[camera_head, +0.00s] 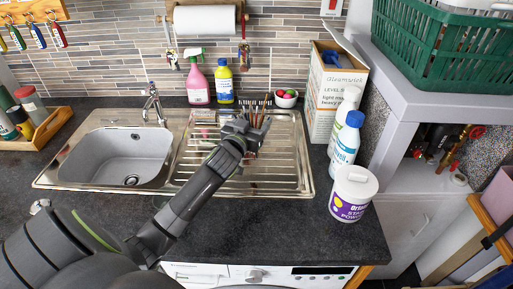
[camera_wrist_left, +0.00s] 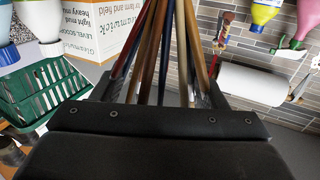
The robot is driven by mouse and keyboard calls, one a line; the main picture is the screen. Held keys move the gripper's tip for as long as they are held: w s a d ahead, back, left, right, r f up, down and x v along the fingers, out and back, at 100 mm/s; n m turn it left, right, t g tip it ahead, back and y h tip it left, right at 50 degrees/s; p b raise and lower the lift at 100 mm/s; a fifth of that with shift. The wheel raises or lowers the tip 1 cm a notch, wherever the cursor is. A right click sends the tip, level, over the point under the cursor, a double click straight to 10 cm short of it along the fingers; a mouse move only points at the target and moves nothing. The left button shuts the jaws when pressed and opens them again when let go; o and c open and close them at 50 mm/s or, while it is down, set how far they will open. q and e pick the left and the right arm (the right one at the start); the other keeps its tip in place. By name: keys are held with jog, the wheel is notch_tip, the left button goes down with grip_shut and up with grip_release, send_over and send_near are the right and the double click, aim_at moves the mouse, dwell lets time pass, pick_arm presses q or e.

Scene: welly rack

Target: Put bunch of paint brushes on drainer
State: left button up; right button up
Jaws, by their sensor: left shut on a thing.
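A bunch of paint brushes (camera_head: 258,111) with thin handles stands roughly upright in my left gripper (camera_head: 248,129). In the left wrist view the brush handles (camera_wrist_left: 163,45) fan out from between the jaws, which are shut on them. The ribbed metal drainer (camera_head: 283,165) is right of the sink bowl. My left gripper and the brushes are over its back part in the head view; I cannot tell whether the brushes touch it. My left forearm hides part of the drainer. My right gripper is not in view.
The front worktop (camera_head: 265,228) is clear.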

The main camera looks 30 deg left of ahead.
pick_arm(q)
jog(key=shift+w+f+b, duration=0.1)
jog(key=shift+f+b, duration=2.4)
jog(key=shift+f, duration=0.8)
jog(key=shift+f, duration=0.15)
jog(key=o, duration=1.3)
jog(key=shift+o, duration=0.2)
